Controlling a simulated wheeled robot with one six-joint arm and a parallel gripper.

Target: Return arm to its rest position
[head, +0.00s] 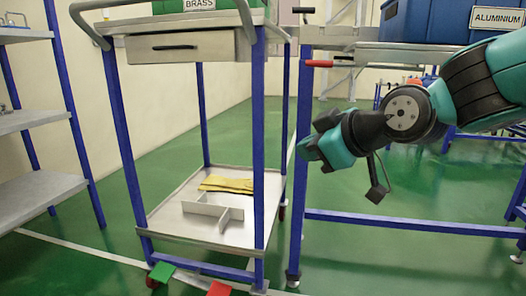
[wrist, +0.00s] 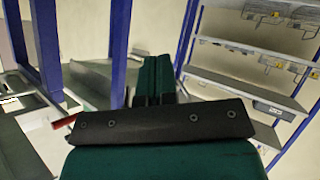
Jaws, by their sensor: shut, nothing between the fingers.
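My arm (head: 480,85) reaches in from the right in the head view, bent, with its teal end pointing left in front of the bench frame. My gripper (wrist: 153,72) shows in the wrist view with its two dark green fingers together and nothing between them. In the head view the fingertips cannot be made out clearly. The arm end appears apart from the bins and the cart.
A blue-legged cart (head: 260,150) carries a green BRASS bin (head: 230,14); yellow gloves (head: 227,184) lie on its lower shelf. A blue ALUMINIUM bin (head: 430,20) stands on the right bench. Grey shelves (head: 35,195) stand left. Green floor (head: 400,255) is open below my arm.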

